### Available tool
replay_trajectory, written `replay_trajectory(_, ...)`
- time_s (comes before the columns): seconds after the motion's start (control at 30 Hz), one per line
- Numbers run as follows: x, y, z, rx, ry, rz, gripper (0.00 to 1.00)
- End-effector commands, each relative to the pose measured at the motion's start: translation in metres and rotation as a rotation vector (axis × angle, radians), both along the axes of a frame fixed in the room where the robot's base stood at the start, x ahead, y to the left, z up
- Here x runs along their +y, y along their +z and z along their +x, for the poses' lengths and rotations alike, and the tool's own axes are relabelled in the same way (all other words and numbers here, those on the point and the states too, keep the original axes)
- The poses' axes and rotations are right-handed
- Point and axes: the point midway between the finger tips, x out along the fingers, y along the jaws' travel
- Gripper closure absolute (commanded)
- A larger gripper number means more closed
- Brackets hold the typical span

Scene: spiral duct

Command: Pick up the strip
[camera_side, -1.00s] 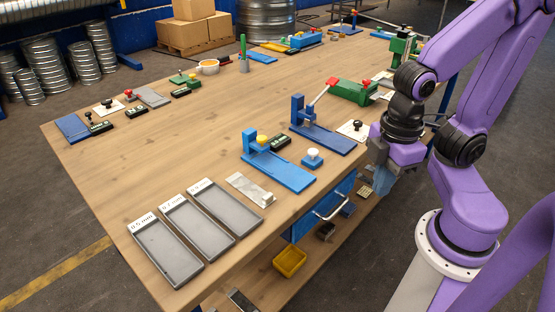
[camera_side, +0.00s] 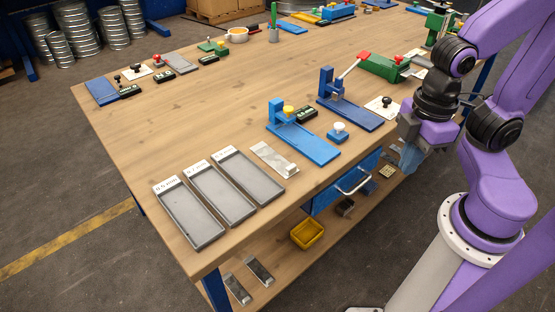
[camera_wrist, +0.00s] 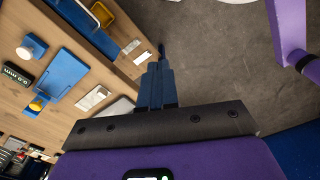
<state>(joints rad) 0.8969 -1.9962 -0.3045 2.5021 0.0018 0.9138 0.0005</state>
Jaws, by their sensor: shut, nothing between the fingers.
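A pale metal strip (camera_side: 268,157) lies flat on the wooden workbench, between the grey trays and the blue fixture with a yellow knob. A small raised block stands at its near end. It seems to show in the wrist view as a light rectangle (camera_wrist: 90,98), left of my fingers. My gripper (camera_side: 407,158) hangs beyond the bench's right edge, well to the right of the strip and apart from it. In the wrist view its blue fingers (camera_wrist: 157,78) are together, with nothing between them.
Three grey trays (camera_side: 188,214) with thickness labels lie left of the strip. The blue fixture (camera_side: 316,150) and a white-knobbed block (camera_side: 338,134) stand between strip and gripper. A blue drawer (camera_side: 325,194) hangs below the bench edge, above a yellow bin (camera_side: 307,234). The bench's left middle is clear.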

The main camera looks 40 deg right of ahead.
Motion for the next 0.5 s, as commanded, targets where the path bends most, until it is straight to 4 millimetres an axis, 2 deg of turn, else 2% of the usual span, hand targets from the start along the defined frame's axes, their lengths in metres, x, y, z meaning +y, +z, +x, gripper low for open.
replay_trajectory(0.07,0.0000,0.0000,0.0000,0.000,0.000,0.000,1.00)
replay_trajectory(0.1,0.0000,0.0000,0.0000,0.000,0.000,0.000,0.94)
replay_trajectory(0.23,0.0000,0.0000,0.0000,0.000,0.000,0.000,0.52)
replay_trajectory(0.5,0.0001,0.0000,0.0002,0.000,0.000,0.000,0.52)
